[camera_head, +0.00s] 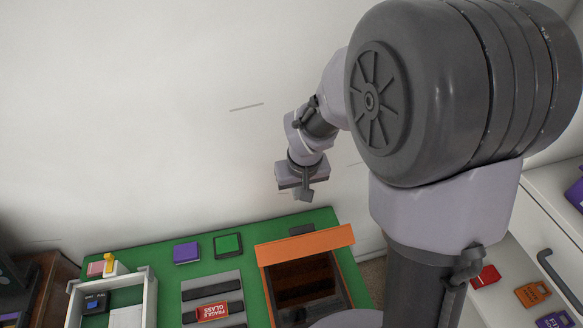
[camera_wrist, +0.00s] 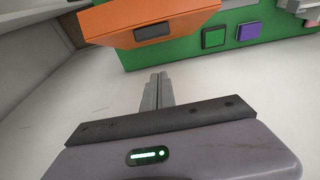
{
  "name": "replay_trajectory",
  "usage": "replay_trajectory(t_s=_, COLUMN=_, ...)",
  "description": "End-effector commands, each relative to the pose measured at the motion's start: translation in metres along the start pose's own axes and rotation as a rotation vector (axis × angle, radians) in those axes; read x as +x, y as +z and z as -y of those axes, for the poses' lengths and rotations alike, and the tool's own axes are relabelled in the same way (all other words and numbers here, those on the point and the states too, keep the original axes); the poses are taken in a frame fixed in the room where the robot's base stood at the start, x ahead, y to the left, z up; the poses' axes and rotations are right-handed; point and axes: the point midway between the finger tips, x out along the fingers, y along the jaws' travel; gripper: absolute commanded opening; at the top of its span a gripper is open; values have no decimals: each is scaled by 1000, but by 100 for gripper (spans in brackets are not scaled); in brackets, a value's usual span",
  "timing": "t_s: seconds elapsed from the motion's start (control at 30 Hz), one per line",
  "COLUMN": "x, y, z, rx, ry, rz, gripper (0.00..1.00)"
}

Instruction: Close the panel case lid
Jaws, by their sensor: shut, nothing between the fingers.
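The panel case (camera_head: 303,278) stands at the right end of the green table, with a dark interior showing. Its orange lid (camera_head: 318,242) stands raised along the case's back side, so the case is open. In the wrist view the orange lid (camera_wrist: 110,22) crosses the top, with a dark grey handle-like piece (camera_wrist: 153,31) on it. My gripper (camera_head: 303,197) is above and behind the lid, near the wall, apart from it and pointing down. Its fingers also show in the wrist view (camera_wrist: 158,78), shut together with nothing between them. Part of the case is hidden by my arm.
The green table (camera_head: 165,280) also carries a purple block (camera_head: 187,252), a green dark-framed block (camera_head: 228,245), a red "FRAGILE GLASS" box (camera_head: 212,311) and a white tray (camera_head: 150,300). A white cabinet (camera_head: 535,210) is at right. The wall behind is bare.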

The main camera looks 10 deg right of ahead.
Motion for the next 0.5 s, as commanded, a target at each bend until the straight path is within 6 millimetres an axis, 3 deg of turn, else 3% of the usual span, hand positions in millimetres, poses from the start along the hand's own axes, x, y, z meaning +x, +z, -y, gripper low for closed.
replay_trajectory(t_s=0.03, x=15, y=2, z=0, rx=1, ry=0, rz=4, gripper=0)
replay_trajectory(t_s=0.3, x=72, y=2, z=0, rx=2, ry=0, rz=3, gripper=0)
replay_trajectory(t_s=0.5, x=74, y=31, z=0, rx=1, ry=0, rz=0, gripper=0)
